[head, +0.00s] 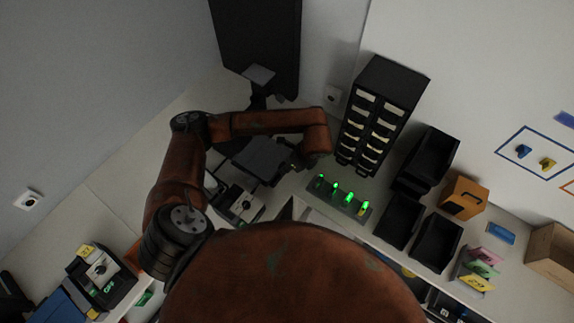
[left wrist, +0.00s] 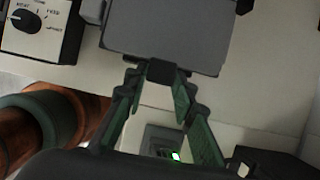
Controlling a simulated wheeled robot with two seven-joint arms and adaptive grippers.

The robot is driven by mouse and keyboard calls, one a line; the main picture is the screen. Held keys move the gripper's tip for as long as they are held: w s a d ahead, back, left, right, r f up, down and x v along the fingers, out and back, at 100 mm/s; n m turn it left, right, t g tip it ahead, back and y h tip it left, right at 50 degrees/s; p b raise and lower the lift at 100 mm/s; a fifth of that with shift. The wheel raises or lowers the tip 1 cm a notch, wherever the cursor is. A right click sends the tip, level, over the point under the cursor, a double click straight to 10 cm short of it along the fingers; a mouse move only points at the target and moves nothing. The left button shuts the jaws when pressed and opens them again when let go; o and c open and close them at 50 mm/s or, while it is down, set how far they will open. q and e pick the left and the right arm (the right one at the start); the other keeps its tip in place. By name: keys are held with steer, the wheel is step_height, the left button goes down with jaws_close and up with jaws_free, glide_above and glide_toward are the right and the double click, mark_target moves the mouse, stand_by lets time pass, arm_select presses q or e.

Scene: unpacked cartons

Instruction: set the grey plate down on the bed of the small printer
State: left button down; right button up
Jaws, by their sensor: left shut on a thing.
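The grey plate (head: 260,158) is a flat dark-grey square, held by my left gripper (head: 293,158) from its right side. In the left wrist view my left gripper (left wrist: 162,78) is shut on a small dark tab at the edge of the plate (left wrist: 165,38). The small printer (head: 238,205) shows below the plate, with a pale panel and dial; the panel with its dial also shows in the left wrist view (left wrist: 42,30). The plate hides much of the printer and its bed, and I cannot tell whether they touch. My right gripper is not in view.
A tall black drawer cabinet (head: 383,115) and a strip with several green lights (head: 340,194) stand right of my left gripper. Black bins (head: 428,160) and an orange box (head: 463,197) lie farther right. A tall black panel (head: 257,35) stands behind. Another dial device (head: 102,270) is lower left.

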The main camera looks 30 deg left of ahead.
arm_select(q)
steer(key=shift+f+b, duration=0.45)
steer(key=shift+f, duration=0.25)
steer(key=c, duration=1.5)
jaws_free()
steer(key=shift+r, duration=0.1)
steer(key=shift+c, duration=0.2)
step_height(320, 180, up, 3)
steer(key=shift+r+p, duration=0.1)
steer(key=shift+p, duration=0.7)
steer(key=v, duration=1.2)
